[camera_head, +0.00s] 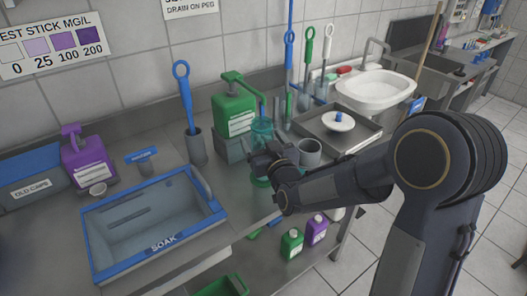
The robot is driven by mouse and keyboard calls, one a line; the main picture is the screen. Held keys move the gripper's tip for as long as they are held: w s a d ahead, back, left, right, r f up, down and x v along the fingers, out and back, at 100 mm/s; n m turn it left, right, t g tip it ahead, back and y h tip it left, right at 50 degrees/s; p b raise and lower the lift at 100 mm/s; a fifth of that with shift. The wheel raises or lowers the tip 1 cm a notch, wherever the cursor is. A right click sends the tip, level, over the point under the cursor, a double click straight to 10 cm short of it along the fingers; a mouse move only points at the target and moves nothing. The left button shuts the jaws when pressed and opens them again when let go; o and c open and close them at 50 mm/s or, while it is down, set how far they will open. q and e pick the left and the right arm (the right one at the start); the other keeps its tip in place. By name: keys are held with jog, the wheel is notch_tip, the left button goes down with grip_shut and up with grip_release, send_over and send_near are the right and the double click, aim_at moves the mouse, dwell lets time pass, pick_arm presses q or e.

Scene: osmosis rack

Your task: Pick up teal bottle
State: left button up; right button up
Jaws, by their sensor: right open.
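The teal bottle (262,131) is translucent and stands upright on the steel counter, beside the green pump jug. Its upper part shows; its middle is hidden behind my right gripper. A green ring-like part (260,182) shows below the gripper, perhaps the bottle's base or a coaster. My right gripper (262,160) is at the bottle, its arm coming in from the right. It is open; I cannot tell whether its fingers are around the bottle or only in front of it. My left gripper is not in view.
A green pump jug (233,112) stands behind left of the bottle. A grey cup (310,152) is close on the right, before a steel tray (357,136). The blue-rimmed soak basin (103,247) lies left. A dark holder (196,148) with a blue brush stands between.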

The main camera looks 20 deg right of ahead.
jog(key=shift+w+a, duration=0.1)
jog(key=shift+w, duration=1.1)
jog(key=c, duration=1.1)
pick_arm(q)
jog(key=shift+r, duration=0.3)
pick_arm(e)
jog(key=shift+c, duration=0.2)
jog(key=shift+r, duration=0.1)
